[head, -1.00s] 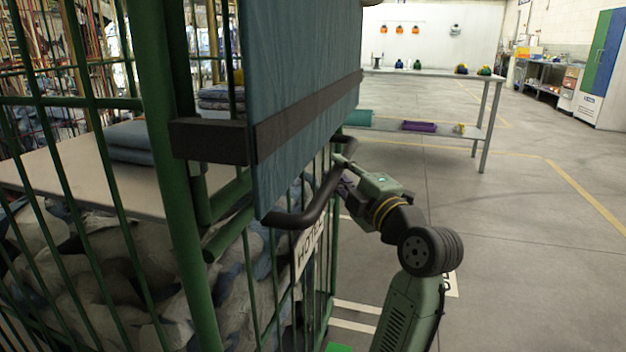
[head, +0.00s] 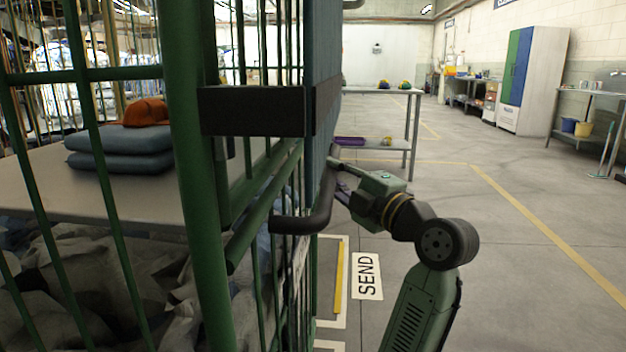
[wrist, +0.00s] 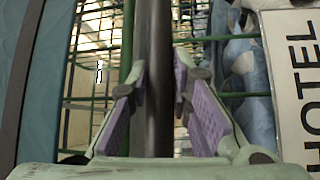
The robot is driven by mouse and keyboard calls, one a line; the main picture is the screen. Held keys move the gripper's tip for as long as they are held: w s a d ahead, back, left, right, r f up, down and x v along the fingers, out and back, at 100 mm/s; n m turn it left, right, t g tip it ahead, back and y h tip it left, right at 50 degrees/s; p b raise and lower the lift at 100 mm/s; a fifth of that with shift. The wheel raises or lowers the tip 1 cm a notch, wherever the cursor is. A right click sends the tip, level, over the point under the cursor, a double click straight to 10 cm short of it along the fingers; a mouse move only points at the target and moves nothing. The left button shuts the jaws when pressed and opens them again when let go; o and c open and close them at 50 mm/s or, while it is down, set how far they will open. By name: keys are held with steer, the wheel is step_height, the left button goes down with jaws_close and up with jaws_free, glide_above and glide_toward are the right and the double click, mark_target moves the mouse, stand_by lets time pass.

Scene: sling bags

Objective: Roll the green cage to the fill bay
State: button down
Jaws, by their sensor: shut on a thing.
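The green cage (head: 195,185) fills the left of the head view, close to me. It has green bars, a shelf and grey-white bundles below. A dark push handle (head: 318,208) sticks out from its side. My gripper (head: 338,172) is at this handle in the head view, its fingertips partly hidden. In the wrist view the dark bar of the handle (wrist: 154,80) runs between my purple-padded fingers (wrist: 157,95), which are shut around it. A HOTEL sign (wrist: 290,75) hangs on the cage beside my fingers. No fill bay sign can be made out.
A floor sign reading SEND (head: 367,276) lies by white markings and a yellow strip, right of the cage. A grey table (head: 400,92) stands ahead. A green-and-blue cabinet (head: 530,75) stands at the back right.

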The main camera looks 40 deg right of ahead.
steer(key=s+d, duration=0.5)
steer(key=shift+s+d+r+b, duration=0.2)
steer(key=shift+s+d+b, duration=0.05)
steer(key=shift+d+b, duration=0.1)
steer(key=shift+s+d, duration=0.1)
steer(key=c, duration=1.4)
jaws_free()
steer(key=shift+s+f, duration=0.1)
steer(key=shift+c, duration=0.2)
steer(key=s+f, duration=0.1)
steer(key=s, duration=1.1)
steer(key=shift+f, duration=0.35)
